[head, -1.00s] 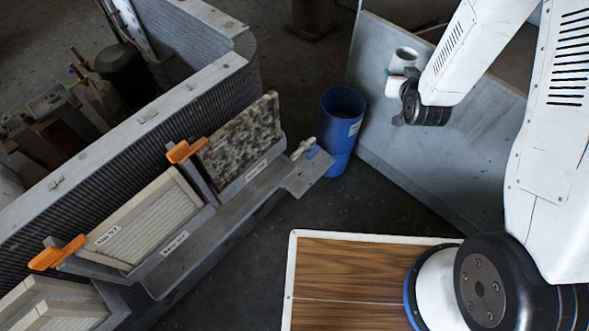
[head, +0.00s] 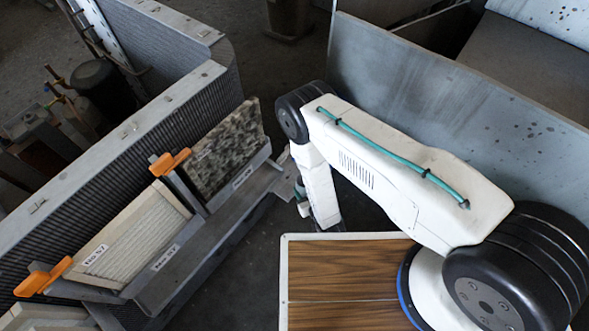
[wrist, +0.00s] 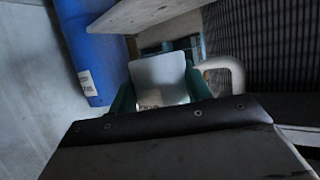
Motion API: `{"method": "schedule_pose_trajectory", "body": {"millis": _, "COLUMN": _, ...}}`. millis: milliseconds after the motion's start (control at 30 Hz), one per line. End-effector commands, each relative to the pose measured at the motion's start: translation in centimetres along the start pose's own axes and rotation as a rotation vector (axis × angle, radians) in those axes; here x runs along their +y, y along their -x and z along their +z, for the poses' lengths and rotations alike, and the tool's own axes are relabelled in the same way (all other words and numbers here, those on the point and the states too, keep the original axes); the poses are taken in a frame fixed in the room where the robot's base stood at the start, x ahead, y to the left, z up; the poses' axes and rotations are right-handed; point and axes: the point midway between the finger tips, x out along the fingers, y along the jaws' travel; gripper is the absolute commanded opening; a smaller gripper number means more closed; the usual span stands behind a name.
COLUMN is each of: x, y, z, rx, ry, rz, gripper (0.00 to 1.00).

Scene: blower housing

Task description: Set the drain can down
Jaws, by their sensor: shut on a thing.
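In the wrist view, my gripper (wrist: 160,92) is shut on the drain can (wrist: 158,78), a pale grey-white body between the two green fingers. Dark lettering shows low on the can, and its lower part is hidden by the gripper body. In the head view my arm reaches down beside the end of the grey ledge, left of the panel. The can cannot be made out there, and my fingers are mostly hidden behind my arm. Whether the can touches anything beneath it cannot be told.
A blue bin (wrist: 85,50) stands left of the can in the wrist view. The grey ledge (head: 215,235) carries a speckled filter (head: 228,150) and a pale filter (head: 135,240) with orange clips. A pale curved pipe (wrist: 228,68) is close right of the can.

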Motion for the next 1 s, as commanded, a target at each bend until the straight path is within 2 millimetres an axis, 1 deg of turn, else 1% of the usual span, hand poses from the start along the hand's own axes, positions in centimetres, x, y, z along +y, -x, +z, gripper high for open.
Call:
{"method": "schedule_pose_trajectory", "body": {"millis": 33, "x": -0.5, "y": 0.3, "z": 1.7, "rx": -0.002, "ry": 0.004, "rz": -0.009, "gripper": 0.25}}
{"method": "schedule_pose_trajectory", "body": {"millis": 100, "x": -0.8, "y": 0.5, "z": 3.2, "rx": 0.0, "ry": 0.005, "rz": -0.013, "gripper": 0.25}}
{"method": "schedule_pose_trajectory", "body": {"millis": 233, "x": -1.2, "y": 0.6, "z": 5.2, "rx": 0.0, "ry": 0.005, "rz": -0.015, "gripper": 0.25}}
{"method": "schedule_pose_trajectory", "body": {"millis": 300, "x": -1.2, "y": 0.1, "z": 5.7, "rx": 0.002, "ry": 0.001, "rz": -0.005, "gripper": 0.25}}
{"method": "schedule_pose_trajectory", "body": {"millis": 400, "x": -1.2, "y": -1.0, "z": 4.4, "rx": 0.004, "ry": -0.005, "rz": 0.008, "gripper": 0.25}}
{"method": "schedule_pose_trajectory", "body": {"millis": 567, "x": -1.1, "y": -1.9, "z": 3.3, "rx": 0.002, "ry": -0.009, "rz": 0.018, "gripper": 0.25}}
{"method": "schedule_pose_trajectory", "body": {"millis": 633, "x": -0.8, "y": -2.8, "z": 2.9, "rx": 0.002, "ry": -0.011, "rz": 0.02, "gripper": 0.25}}
{"method": "schedule_pose_trajectory", "body": {"millis": 667, "x": -0.6, "y": -3.4, "z": 2.6, "rx": 0.003, "ry": -0.011, "rz": 0.02, "gripper": 0.25}}
{"method": "schedule_pose_trajectory", "body": {"millis": 1000, "x": 1.5, "y": -11.8, "z": 0.0, "rx": 0.004, "ry": -0.009, "rz": 0.02, "gripper": 0.25}}
